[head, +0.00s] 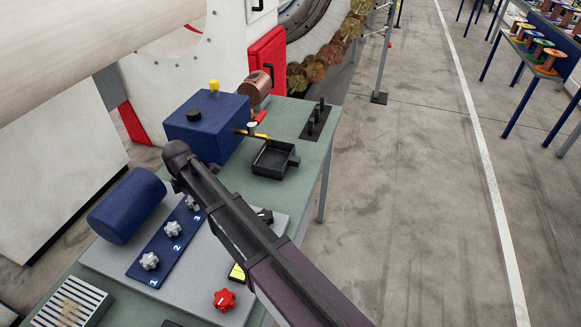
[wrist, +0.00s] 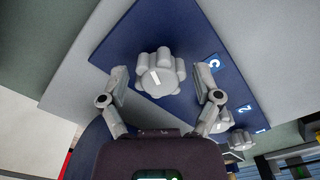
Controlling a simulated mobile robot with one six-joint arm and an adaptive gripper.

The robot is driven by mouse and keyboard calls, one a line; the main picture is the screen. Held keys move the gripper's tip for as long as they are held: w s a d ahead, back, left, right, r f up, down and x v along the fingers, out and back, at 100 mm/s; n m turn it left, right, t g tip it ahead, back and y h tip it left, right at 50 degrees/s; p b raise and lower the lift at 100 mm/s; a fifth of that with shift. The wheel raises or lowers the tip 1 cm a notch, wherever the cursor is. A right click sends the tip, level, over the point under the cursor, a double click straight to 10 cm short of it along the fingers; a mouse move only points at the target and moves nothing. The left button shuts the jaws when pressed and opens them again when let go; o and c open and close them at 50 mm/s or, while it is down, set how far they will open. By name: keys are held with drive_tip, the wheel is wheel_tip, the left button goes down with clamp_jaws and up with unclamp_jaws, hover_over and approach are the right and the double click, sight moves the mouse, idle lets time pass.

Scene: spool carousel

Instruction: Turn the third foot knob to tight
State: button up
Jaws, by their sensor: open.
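The third foot knob, light grey and lobed, sits on the blue plate (head: 160,255) beside the number 3. In the wrist view the third knob (wrist: 160,73) lies between my open fingers, with visible gaps on both sides. A short white mark shows on its top. My gripper (wrist: 161,83) is open and empty over the knob. In the head view the third knob (head: 192,203) is partly hidden by my arm, and my fingers are mostly hidden. The first knob (head: 149,261) and second knob (head: 173,229) stand in line with it.
A blue cylinder (head: 127,206) lies left of the plate. A blue box (head: 205,128) and a black tray (head: 272,160) stand farther back on the green table. A red star knob (head: 224,300) is near the front. Open floor lies to the right.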

drive_tip(key=shift+r+n+p, duration=0.3)
drive_tip(key=shift+r+p, duration=0.05)
wheel_tip(320, 180, up, 14)
drive_tip(key=p, duration=1.4)
drive_tip(key=w+d+f+m+b, duration=0.2)
drive_tip(key=d+m, duration=1.2)
drive_tip(key=d, duration=1.6)
drive_tip(key=shift+w+d, duration=0.15)
drive_tip(key=shift+d, duration=0.1)
drive_tip(key=s+d+f+m+b, duration=0.3)
drive_tip(key=s+d+m, duration=0.1)
drive_tip(key=d, duration=0.6)
drive_tip(key=s+d+f+m+b, duration=0.2)
drive_tip(key=s+d+m, duration=0.2)
drive_tip(key=d+m, duration=0.3)
drive_tip(key=shift+d+f+b, duration=0.4)
drive_tip(key=shift+d, duration=0.95)
